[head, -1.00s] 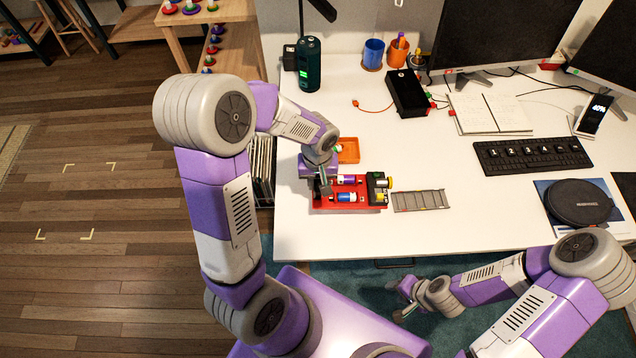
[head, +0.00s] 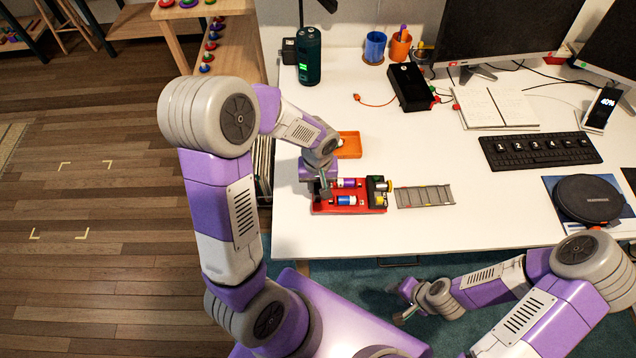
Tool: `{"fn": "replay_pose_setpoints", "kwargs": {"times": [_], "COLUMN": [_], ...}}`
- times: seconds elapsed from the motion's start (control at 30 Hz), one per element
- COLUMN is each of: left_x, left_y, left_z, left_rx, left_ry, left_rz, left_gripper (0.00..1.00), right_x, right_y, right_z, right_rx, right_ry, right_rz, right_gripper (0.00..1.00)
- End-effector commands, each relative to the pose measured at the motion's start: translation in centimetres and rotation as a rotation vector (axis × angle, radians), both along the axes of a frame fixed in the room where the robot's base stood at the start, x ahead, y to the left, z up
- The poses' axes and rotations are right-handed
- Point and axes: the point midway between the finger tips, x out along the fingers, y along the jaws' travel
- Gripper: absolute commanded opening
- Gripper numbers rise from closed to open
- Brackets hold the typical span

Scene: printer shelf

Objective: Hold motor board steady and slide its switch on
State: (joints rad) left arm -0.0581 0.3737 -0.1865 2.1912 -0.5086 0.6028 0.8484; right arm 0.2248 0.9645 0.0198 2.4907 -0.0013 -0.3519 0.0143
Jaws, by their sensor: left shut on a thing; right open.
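The motor board is a red base (head: 365,208) with a purple cylinder, a blue-and-white cylinder and a black block with yellow parts at its right end. It lies near the left front of the white desk. My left gripper (head: 324,194) points down at the board's left end and is shut on it. The wrist and fingers hide that end. The switch cannot be made out at this size. My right gripper (head: 400,306) is open and empty, low in front of the desk edge, well apart from the board.
A grey ladder-like strip (head: 425,196) lies just right of the board. An orange tray (head: 349,145) is behind it. A keyboard (head: 540,150), a notebook (head: 497,107) and a black round case (head: 588,198) are further right. The desk's front middle (head: 450,230) is clear.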

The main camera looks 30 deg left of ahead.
Motion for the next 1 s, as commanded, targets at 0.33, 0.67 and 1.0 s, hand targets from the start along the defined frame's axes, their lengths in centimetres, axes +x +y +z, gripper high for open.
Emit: {"fn": "replay_pose_setpoints", "kwargs": {"times": [0.33,0.67,1.0], "left_x": [0.0,0.0,0.0], "left_y": [0.0,0.0,0.0], "left_z": [-1.9,-3.5,-3.4], "left_rx": [0.000,0.000,0.000], "left_ry": [-0.001,-0.001,-0.002], "left_rz": [0.000,0.000,0.000], "left_gripper": [0.00,0.00,0.00], "right_x": [0.0,0.0,0.0], "right_y": [0.0,0.0,0.0], "right_z": [-1.7,-3.2,-3.1], "right_rx": [0.000,0.000,0.000], "right_ry": [0.000,0.000,0.000], "right_rz": [0.000,0.000,0.000], "right_gripper": [0.43,0.43,0.43]}}
